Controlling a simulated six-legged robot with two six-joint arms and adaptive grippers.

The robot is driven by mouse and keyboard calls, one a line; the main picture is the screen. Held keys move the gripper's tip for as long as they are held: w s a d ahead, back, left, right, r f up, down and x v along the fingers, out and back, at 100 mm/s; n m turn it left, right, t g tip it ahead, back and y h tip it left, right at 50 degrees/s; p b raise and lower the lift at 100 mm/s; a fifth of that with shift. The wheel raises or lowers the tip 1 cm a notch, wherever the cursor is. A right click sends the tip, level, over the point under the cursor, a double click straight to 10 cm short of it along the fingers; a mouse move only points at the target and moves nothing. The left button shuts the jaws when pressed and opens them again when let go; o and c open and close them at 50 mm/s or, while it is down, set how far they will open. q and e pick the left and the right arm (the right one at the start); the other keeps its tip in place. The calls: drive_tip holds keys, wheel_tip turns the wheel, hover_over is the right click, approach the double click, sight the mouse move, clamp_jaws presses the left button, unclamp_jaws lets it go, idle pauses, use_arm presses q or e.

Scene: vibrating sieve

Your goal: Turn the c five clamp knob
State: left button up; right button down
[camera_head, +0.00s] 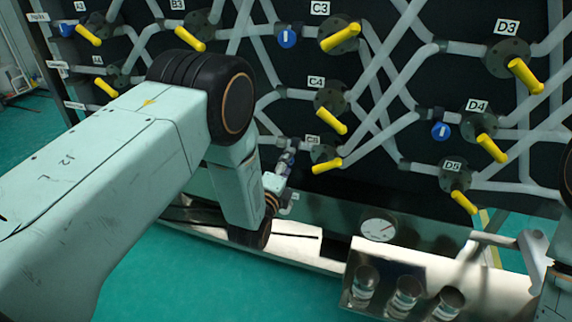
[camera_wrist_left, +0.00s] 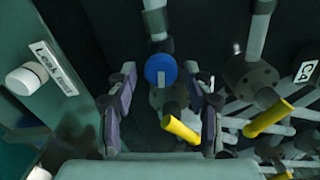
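The C5 valve (camera_head: 322,152) is low in the middle of the panel in the head view, with a yellow handle (camera_head: 327,165). In the left wrist view a round blue knob (camera_wrist_left: 161,69) sits on the pipe beside a valve with a yellow handle (camera_wrist_left: 180,131), which I take for C5. That knob is hidden behind my gripper in the head view. My left gripper (camera_head: 286,160) is just left of the C5 valve. In the wrist view it (camera_wrist_left: 161,76) is open, its fingers on either side of the blue knob. Contact cannot be told. My right gripper is out of view.
The C4 valve (camera_head: 332,102) with its yellow handle is just above C5. Other blue knobs are near C3 (camera_head: 287,38) and D4 (camera_head: 440,131). Grey pipes cross the panel. Below are a dial gauge (camera_head: 378,229) and a metal box with glass jars (camera_head: 405,298).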

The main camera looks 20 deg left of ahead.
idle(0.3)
use_arm(q)
drive_tip(key=s, duration=1.2)
drive_tip(key=shift+a, duration=0.2)
